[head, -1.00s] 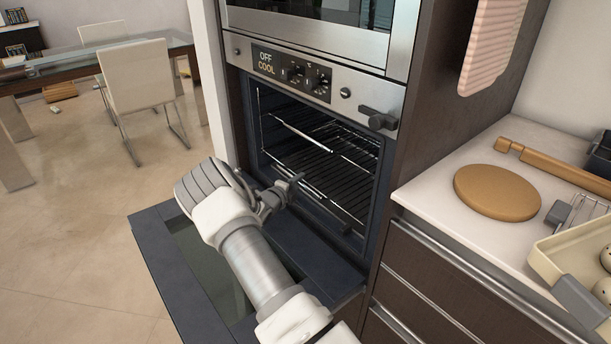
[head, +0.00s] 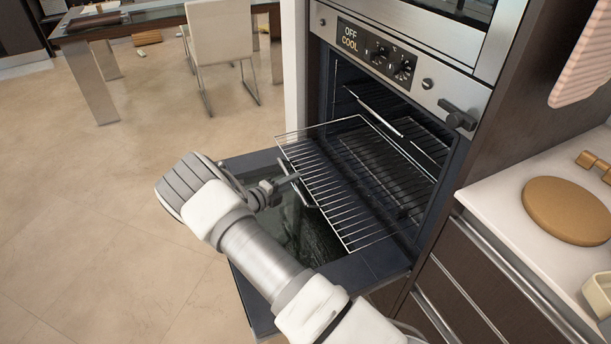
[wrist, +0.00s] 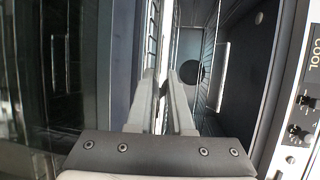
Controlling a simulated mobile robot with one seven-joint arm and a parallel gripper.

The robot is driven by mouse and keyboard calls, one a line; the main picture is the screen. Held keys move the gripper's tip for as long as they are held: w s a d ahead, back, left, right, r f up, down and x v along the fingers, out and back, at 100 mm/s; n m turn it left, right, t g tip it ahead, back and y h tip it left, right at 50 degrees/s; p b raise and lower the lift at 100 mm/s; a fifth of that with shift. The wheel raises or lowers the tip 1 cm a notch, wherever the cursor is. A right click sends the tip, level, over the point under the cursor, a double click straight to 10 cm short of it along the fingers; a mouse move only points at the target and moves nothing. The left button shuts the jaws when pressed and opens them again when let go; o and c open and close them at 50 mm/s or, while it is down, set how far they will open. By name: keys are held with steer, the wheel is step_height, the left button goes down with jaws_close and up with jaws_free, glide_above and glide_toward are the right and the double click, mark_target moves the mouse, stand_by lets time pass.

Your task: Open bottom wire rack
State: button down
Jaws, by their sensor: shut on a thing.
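The wire rack (head: 322,172) is partly out of the lower oven (head: 385,150), its front part above the lowered oven door (head: 375,268). My gripper (head: 292,180) is at the rack's front edge, shut on it. In the wrist view, the two fingers (wrist: 164,100) are close together, with the rack's wires (wrist: 152,45) seen nearly edge-on at their tips. The exact contact is too small to make out. More wires show deeper inside the oven (head: 385,165).
The control panel (head: 385,62) reads OFF COOL. A counter (head: 500,180) with a round wooden board (head: 567,210) stands to the right. Open floor (head: 110,220) lies to the left, with a chair (head: 222,40) and table behind.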

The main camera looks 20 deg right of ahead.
steer(key=shift+a, duration=0.4)
steer(key=c, duration=0.8)
jaws_free()
steer(key=p+v, duration=0.2)
steer(key=v, duration=1.5)
steer(key=shift+s+a+p, duration=0.15)
steer(key=shift+s+p, duration=0.05)
steer(key=shift+p, duration=0.15)
steer(key=shift+r, duration=0.1)
